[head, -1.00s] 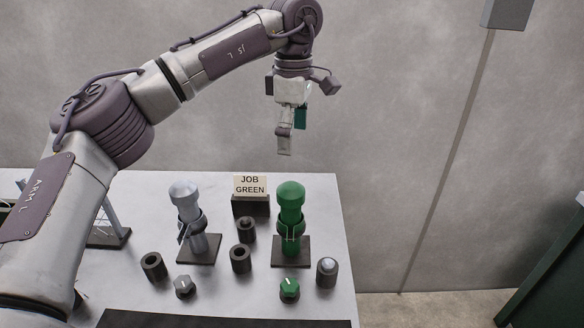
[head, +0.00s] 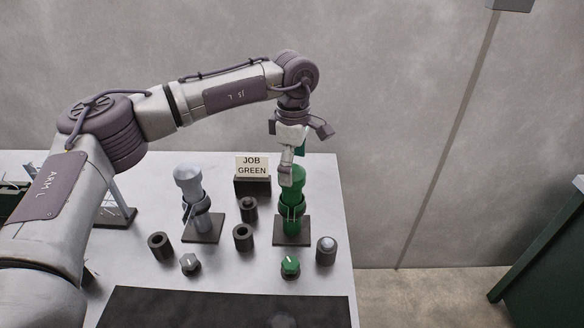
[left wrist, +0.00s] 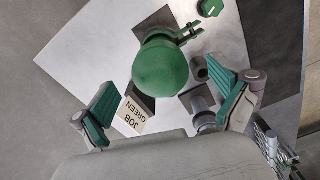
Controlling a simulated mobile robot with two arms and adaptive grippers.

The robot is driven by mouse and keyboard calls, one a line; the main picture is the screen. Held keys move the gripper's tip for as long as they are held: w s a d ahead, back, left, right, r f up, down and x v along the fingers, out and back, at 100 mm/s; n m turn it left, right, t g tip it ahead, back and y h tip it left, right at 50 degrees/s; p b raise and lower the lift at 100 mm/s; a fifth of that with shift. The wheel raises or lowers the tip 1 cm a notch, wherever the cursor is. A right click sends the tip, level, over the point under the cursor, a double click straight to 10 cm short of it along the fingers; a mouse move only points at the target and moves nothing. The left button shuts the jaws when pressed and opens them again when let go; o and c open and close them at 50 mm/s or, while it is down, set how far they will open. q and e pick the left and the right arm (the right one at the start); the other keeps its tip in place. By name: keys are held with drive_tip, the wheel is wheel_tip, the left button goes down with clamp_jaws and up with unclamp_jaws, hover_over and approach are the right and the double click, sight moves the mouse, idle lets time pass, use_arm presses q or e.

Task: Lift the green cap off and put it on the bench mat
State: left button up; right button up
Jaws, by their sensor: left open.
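The green cap (head: 295,174) is the rounded top of an upright green column on a dark square base, at the bench's right. In the left wrist view, the cap (left wrist: 160,68) shows as a dome beyond and between the spread fingers. My left gripper (head: 286,172) is open, just above the cap, and partly hides it in the head view. No finger appears closed on the cap. The bench mat (head: 220,308) is a dark sheet along the front of the bench, with its visible part clear. My right gripper is not in view.
A grey column (head: 189,190) of similar shape stands left of the green one. A JOB GREEN sign (head: 252,166) stands behind. Several dark rings, a green knob (head: 290,267), a grey knob (head: 190,264) and a dark cup (head: 326,251) are spread in front.

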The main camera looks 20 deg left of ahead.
use_arm(q)
wheel_tip(320, 180, down, 2)
drive_tip(key=shift+w, duration=0.1)
drive_tip(key=c, duration=1.2)
drive_tip(key=shift+r, duration=0.1)
